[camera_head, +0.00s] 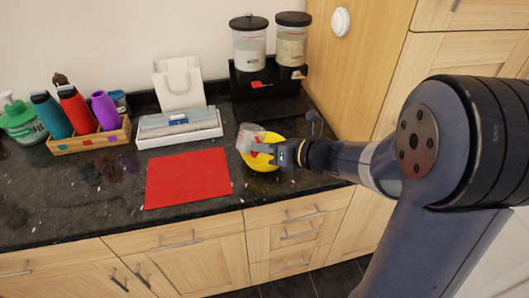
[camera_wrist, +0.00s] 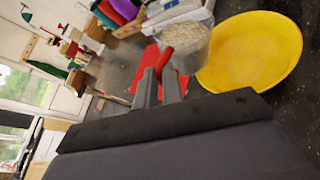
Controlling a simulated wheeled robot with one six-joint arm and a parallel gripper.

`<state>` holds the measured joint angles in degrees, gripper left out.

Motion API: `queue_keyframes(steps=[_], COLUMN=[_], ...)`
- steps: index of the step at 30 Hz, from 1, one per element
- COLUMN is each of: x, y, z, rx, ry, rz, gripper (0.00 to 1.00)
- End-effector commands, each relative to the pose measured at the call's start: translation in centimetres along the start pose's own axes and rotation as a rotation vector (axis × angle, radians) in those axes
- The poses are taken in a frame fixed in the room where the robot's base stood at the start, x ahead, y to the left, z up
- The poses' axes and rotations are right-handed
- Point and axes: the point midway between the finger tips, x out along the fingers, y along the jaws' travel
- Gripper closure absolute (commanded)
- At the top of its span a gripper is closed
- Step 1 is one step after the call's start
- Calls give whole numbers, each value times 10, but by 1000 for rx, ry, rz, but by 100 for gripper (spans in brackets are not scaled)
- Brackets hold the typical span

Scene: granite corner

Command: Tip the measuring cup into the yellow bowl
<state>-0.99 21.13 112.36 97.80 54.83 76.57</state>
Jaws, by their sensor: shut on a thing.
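The clear measuring cup (camera_wrist: 187,48) has a red handle and holds pale grains. My gripper (camera_wrist: 162,84) is shut on that red handle. In the head view the cup (camera_head: 248,136) is at the upper left of the yellow bowl (camera_head: 263,161) and looks tilted, though how far is hard to tell. My gripper (camera_head: 270,152) reaches in from the right above the bowl and covers part of it. In the wrist view the yellow bowl (camera_wrist: 250,55) is right beside the cup, and its visible inside looks empty.
A red mat (camera_head: 187,178) lies left of the bowl. Behind it are a white tray (camera_head: 180,138) and a white bag (camera_head: 179,84). A wooden box (camera_head: 92,139) with bottles stands left. Two lidded canisters (camera_head: 270,48) stand in a black rack (camera_head: 268,80) at the back.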

Motion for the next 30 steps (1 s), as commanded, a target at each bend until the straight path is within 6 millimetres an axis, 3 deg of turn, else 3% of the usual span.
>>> queue_keyframes(steps=[30], x=[-3], y=[0], z=[6], rx=[104], ry=[-8], rz=[42], gripper=[100])
